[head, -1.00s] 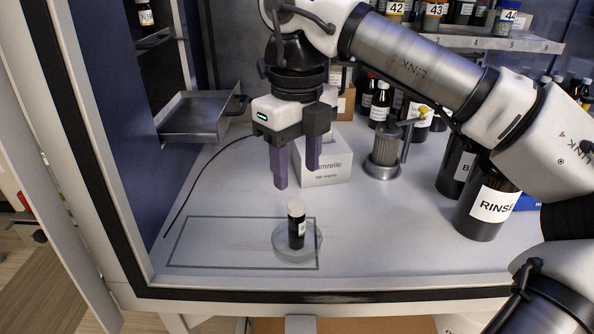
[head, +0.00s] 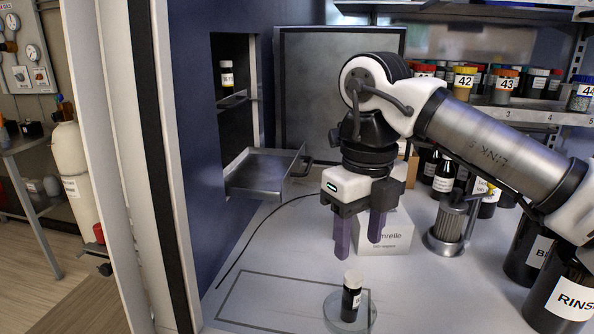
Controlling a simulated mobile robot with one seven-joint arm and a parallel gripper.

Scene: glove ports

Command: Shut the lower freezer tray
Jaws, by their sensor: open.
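The lower freezer tray (head: 262,178) is a shallow metal drawer at the left. It sticks out of the dark opening in the blue freezer wall, with a dark handle (head: 307,163) at its right end. It looks empty. My gripper (head: 358,235) hangs downward with purple fingers apart and nothing between them. It is to the right of the tray, apart from it, above the bench.
The upper freezer tray (head: 234,100) holds a small labelled vial (head: 227,75). A dark vial (head: 352,297) stands in a glass dish (head: 337,318) below my gripper. A white box (head: 385,235) stands behind the fingers. A thin black cable (head: 262,228) crosses the bench. Bottles crowd the right.

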